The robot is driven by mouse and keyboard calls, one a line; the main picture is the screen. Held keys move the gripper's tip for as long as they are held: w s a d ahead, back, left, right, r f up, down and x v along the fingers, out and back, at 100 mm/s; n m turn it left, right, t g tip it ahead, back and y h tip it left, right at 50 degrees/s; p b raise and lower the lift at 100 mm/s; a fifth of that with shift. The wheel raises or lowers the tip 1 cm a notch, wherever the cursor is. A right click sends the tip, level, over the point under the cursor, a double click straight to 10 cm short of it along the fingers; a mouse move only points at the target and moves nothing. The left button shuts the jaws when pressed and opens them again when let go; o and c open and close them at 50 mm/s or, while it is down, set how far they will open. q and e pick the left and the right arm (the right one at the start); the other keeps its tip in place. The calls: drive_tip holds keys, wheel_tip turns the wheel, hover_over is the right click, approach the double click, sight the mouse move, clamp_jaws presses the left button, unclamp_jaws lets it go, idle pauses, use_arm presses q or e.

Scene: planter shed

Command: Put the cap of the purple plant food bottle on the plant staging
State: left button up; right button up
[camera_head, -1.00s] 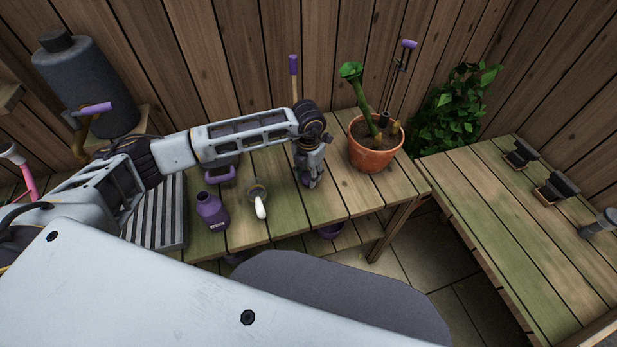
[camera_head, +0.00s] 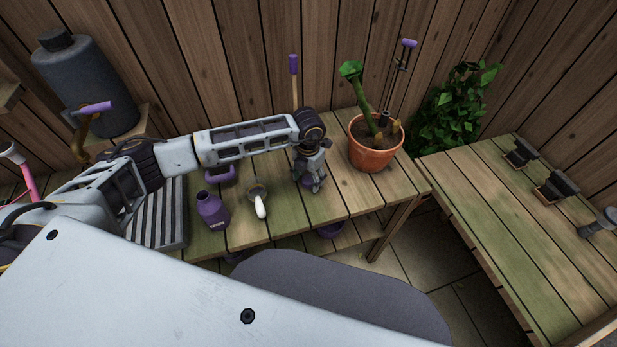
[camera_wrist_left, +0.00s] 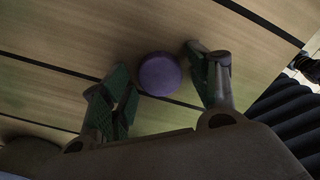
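The purple cap (camera_wrist_left: 159,75) is a short round disc against the wooden slats of the plant staging (camera_head: 282,216), and it appears to rest there. My left gripper (camera_head: 309,186) is low over the staging, with its fingers spread on both sides of the cap. In the left wrist view a gap shows between the cap and the right-hand finger; the other finger is close to it. In the head view the cap is mostly hidden by the fingers. The purple plant food bottle (camera_head: 211,211) stands upright and capless further left on the staging. My right gripper is out of view.
A terracotta pot (camera_head: 370,157) with a plant stands just right of my left gripper. A cup with a white handle (camera_head: 260,206) stands near the bottle. A grey ribbed tray (camera_head: 172,218) is at the left. Another slatted bench (camera_head: 490,220) at the right has free room.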

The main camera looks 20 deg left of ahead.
sight(308, 179)
use_arm(q)
drive_tip(key=shift+r, duration=0.15)
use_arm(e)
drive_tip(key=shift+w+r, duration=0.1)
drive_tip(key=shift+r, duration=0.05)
use_arm(q)
wheel_tip(308, 179, up, 5)
drive_tip(key=shift+f, duration=0.1)
wheel_tip(308, 179, up, 7)
drive_tip(key=b, duration=0.1)
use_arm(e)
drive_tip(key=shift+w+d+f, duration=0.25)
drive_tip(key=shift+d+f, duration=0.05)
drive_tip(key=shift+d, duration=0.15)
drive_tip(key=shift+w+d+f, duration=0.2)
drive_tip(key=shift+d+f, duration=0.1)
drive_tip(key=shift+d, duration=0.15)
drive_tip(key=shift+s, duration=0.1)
